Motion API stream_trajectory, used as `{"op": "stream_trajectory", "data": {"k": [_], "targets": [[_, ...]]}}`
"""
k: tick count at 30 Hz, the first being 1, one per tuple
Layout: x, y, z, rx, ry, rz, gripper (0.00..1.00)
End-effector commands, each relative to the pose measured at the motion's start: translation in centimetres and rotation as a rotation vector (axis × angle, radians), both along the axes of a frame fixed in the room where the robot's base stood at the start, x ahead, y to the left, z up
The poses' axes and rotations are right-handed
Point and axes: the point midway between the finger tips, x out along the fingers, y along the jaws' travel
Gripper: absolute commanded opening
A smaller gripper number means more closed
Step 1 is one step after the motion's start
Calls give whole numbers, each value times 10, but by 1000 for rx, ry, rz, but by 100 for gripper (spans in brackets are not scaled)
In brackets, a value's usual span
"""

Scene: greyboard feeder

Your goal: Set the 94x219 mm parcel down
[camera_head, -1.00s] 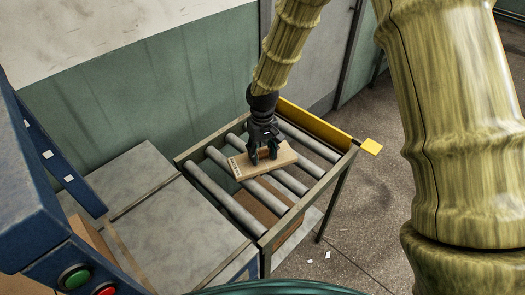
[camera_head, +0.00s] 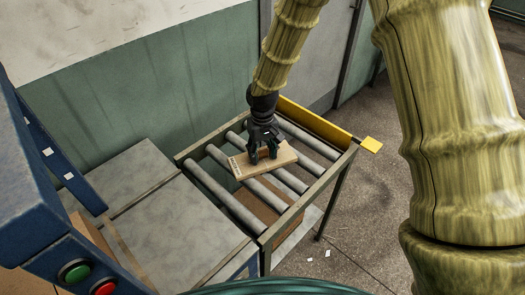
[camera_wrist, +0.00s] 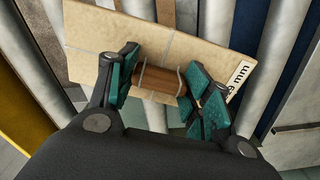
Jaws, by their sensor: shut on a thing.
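The parcel (camera_head: 278,163) is a flat, tan cardboard box with a printed white label at its left end. It lies flat at the roller table, across several rollers; whether it touches them I cannot tell. My gripper (camera_head: 264,154) points down over the parcel's middle. In the wrist view the parcel (camera_wrist: 200,45) shows a brown raised handle at its centre, and the label's visible end reads "9 mm". The green-padded fingers of my gripper (camera_wrist: 158,83) are shut on this handle from both sides.
The roller table (camera_head: 292,215) has grey rollers, a metal frame and a yellow guard (camera_head: 315,123) at its far side. A grey flat surface (camera_head: 165,225) adjoins on the left. A blue panel with green and red buttons (camera_head: 75,272) stands at lower left. Bare rollers lie around the parcel.

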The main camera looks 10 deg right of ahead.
Motion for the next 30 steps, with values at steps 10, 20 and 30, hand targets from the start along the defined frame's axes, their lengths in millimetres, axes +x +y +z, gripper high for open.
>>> {"op": "stream_trajectory", "data": {"k": [10, 20, 30], "targets": [[0, 0, -3, 0, 0, 0, 71], [0, 0, -3, 0, 0, 0, 75], [1, 0, 29, 1, -3, -1, 75]]}}
